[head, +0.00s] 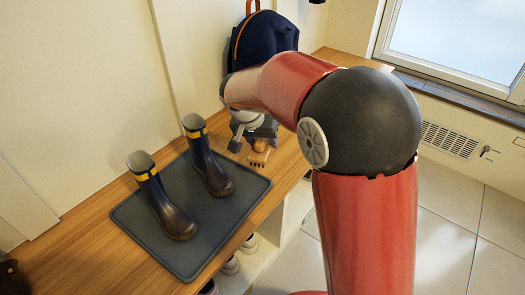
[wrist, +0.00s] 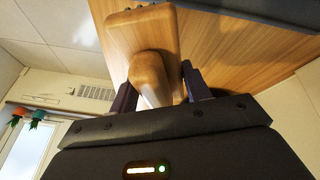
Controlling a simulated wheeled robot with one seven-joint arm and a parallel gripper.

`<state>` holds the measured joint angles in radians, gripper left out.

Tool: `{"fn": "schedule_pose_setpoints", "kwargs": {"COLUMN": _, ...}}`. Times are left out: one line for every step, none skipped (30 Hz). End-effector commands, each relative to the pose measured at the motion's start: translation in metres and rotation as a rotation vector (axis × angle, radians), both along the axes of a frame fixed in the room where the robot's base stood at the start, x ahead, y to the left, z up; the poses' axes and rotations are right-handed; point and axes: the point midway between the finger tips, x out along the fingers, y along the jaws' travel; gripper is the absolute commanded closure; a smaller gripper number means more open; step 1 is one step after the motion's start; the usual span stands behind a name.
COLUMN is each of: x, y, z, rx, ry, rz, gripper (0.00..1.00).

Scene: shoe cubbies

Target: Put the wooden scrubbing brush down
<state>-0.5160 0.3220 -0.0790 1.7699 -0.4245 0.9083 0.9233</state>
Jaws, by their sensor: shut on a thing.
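The wooden scrubbing brush (wrist: 147,70) fills the upper middle of the wrist view, with its handle between the two fingers of my gripper (wrist: 158,92). My gripper is shut on it. In the head view the brush (head: 259,156) shows small and brown just below my gripper (head: 257,140), over the wooden bench top beside the upper right corner of the dark tray. I cannot tell whether the brush touches the bench.
A dark grey tray (head: 158,215) on the wooden bench (head: 86,243) holds two dark boots with yellow bands (head: 160,198) (head: 207,160). A navy backpack (head: 264,39) stands behind my gripper. Shoes sit in the cubbies below. Bare bench lies left of the tray.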

Motion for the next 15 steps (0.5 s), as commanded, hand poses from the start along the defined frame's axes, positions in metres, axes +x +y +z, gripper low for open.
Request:
{"fn": "schedule_pose_setpoints", "kwargs": {"x": -0.001, "y": 0.0, "z": -0.008, "rx": -0.002, "ry": 0.003, "rz": 0.001, "gripper": 0.89}}
{"fn": "schedule_pose_setpoints", "kwargs": {"x": -0.001, "y": -0.001, "z": -0.013, "rx": -0.003, "ry": 0.004, "rz": 0.001, "gripper": 0.89}}
{"fn": "schedule_pose_setpoints", "kwargs": {"x": -0.001, "y": 0.0, "z": -0.02, "rx": -0.003, "ry": 0.004, "rz": 0.001, "gripper": 0.89}}
{"fn": "schedule_pose_setpoints", "kwargs": {"x": 0.0, "y": 0.0, "z": -0.025, "rx": -0.003, "ry": 0.003, "rz": 0.0, "gripper": 0.89}}
{"fn": "schedule_pose_setpoints", "kwargs": {"x": -0.001, "y": -0.001, "z": -0.029, "rx": -0.003, "ry": 0.004, "rz": 0.0, "gripper": 0.89}}
{"fn": "schedule_pose_setpoints", "kwargs": {"x": -0.001, "y": -0.001, "z": -0.034, "rx": -0.003, "ry": 0.003, "rz": 0.0, "gripper": 0.89}}
{"fn": "schedule_pose_setpoints", "kwargs": {"x": 0.0, "y": 0.0, "z": -0.036, "rx": -0.002, "ry": 0.003, "rz": 0.001, "gripper": 0.89}}
{"fn": "schedule_pose_setpoints", "kwargs": {"x": 0.0, "y": 0.0, "z": -0.037, "rx": -0.002, "ry": 0.002, "rz": 0.001, "gripper": 0.89}}
{"fn": "schedule_pose_setpoints", "kwargs": {"x": 0.0, "y": 0.0, "z": -0.037, "rx": -0.001, "ry": 0.001, "rz": 0.0, "gripper": 0.89}}
{"fn": "schedule_pose_setpoints", "kwargs": {"x": 0.0, "y": 0.0, "z": -0.037, "rx": -0.001, "ry": 0.0, "rz": 0.001, "gripper": 0.89}}
{"fn": "schedule_pose_setpoints", "kwargs": {"x": 0.0, "y": 0.0, "z": -0.036, "rx": -0.001, "ry": 0.0, "rz": 0.001, "gripper": 0.89}}
{"fn": "schedule_pose_setpoints", "kwargs": {"x": 0.0, "y": 0.0, "z": -0.036, "rx": -0.001, "ry": 0.0, "rz": 0.001, "gripper": 0.89}}
{"fn": "schedule_pose_setpoints", "kwargs": {"x": 0.0, "y": 0.0, "z": -0.036, "rx": -0.001, "ry": 0.0, "rz": 0.001, "gripper": 0.89}}
{"fn": "schedule_pose_setpoints", "kwargs": {"x": 0.0, "y": 0.0, "z": -0.036, "rx": -0.001, "ry": 0.0, "rz": 0.001, "gripper": 0.89}}
{"fn": "schedule_pose_setpoints", "kwargs": {"x": 0.0, "y": 0.0, "z": -0.037, "rx": -0.001, "ry": 0.0, "rz": 0.001, "gripper": 0.89}}
